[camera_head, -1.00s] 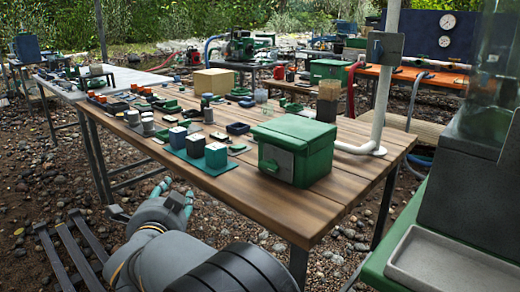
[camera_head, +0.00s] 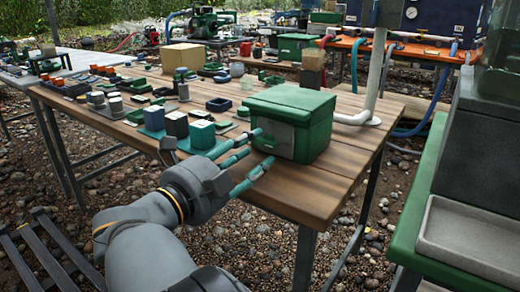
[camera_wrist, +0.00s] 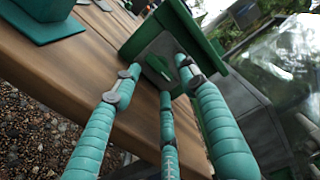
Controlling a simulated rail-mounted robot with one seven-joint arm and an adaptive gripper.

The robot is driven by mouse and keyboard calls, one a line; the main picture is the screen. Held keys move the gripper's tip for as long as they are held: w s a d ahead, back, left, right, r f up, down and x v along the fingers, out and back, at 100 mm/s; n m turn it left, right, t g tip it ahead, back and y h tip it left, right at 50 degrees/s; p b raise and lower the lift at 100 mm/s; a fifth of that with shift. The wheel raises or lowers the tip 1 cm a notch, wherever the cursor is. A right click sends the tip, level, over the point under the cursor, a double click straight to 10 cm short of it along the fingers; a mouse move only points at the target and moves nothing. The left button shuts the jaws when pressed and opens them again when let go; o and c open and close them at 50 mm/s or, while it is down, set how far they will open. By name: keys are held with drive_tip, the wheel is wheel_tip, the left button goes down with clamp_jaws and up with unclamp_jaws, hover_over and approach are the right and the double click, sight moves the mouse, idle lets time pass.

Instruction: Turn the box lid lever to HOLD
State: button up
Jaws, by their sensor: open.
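The green box (camera_head: 308,112) with its lid closed stands near the front edge of the wooden table. A grey plate (camera_head: 275,132) is on its front face. In the wrist view the box (camera_wrist: 187,28) is tilted in the picture, and a small green lever (camera_wrist: 158,67) sits on its grey plate. My gripper (camera_head: 262,147) has teal fingers, spread open and pointing at the plate. In the wrist view the fingertips (camera_wrist: 160,77) surround the lever's place; I cannot tell whether any touches it. No HOLD marking is legible.
Several small containers on a teal mat (camera_head: 180,147) stand left of the box. A white pipe (camera_head: 375,75) rises from the table behind it to the right. A grey tray on a green stand (camera_head: 465,240) is at the far right. Gravel lies in front of the table.

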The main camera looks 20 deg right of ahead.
sight(263, 142)
drive_tip(key=shift+x, duration=1.75)
drive_tip(key=shift+c, duration=0.5)
drive_tip(key=shift+r, duration=0.15)
drive_tip(key=c, duration=1)
drive_tip(key=shift+o, duration=0.2)
drive_tip(key=shift+r, duration=0.1)
clamp_jaws()
drive_tip(key=n+p, duration=0.1)
drive_tip(key=n, duration=0.1)
drive_tip(key=shift+r+n, duration=0.1)
drive_tip(key=shift+n, duration=0.3)
drive_tip(key=shift+n+p, duration=0.65)
drive_tip(key=shift+n, duration=0.85)
